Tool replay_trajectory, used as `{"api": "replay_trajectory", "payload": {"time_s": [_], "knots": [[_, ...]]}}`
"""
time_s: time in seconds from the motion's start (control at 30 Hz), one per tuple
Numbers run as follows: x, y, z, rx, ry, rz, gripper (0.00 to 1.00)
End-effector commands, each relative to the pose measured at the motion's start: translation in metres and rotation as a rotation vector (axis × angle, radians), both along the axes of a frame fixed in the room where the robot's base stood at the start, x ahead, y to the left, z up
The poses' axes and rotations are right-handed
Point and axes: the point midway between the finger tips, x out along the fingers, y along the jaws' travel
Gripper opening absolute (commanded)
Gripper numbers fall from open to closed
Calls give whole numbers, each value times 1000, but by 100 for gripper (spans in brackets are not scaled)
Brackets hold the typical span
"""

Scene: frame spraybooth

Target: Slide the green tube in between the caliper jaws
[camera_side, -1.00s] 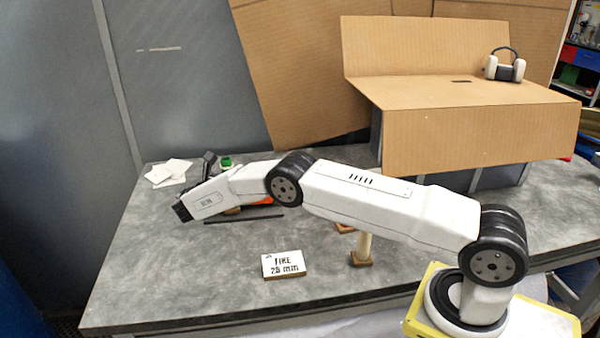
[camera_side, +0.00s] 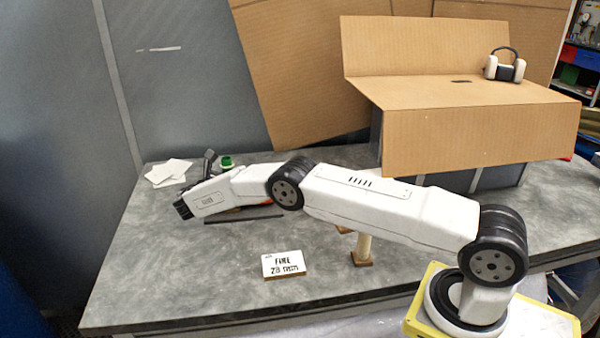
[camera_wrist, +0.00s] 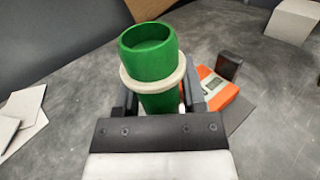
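The green tube (camera_wrist: 150,55) stands upright in the wrist view, open end up, with a cream ring (camera_wrist: 153,80) around it. Its green top also shows behind my arm in the side view (camera_side: 227,161). My gripper (camera_wrist: 160,97) has one dark finger on each side of the tube below the ring. A narrow gap shows between the tube and the right finger. The orange caliper (camera_wrist: 212,90) lies on the table right of the tube, with a dark upright part (camera_wrist: 228,66). Its jaws are not clearly seen. In the side view my arm hides most of the caliper.
White cards (camera_side: 168,172) lie at the table's back left. A large cardboard box (camera_side: 470,130) fills the back right. The front left of the table is clear.

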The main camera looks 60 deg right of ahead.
Motion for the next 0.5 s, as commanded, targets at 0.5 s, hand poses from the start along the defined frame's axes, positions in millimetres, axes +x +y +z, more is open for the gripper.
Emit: {"api": "replay_trajectory", "payload": {"time_s": [0.5], "knots": [[0, 4, 0, 1, 1, 1, 84]]}}
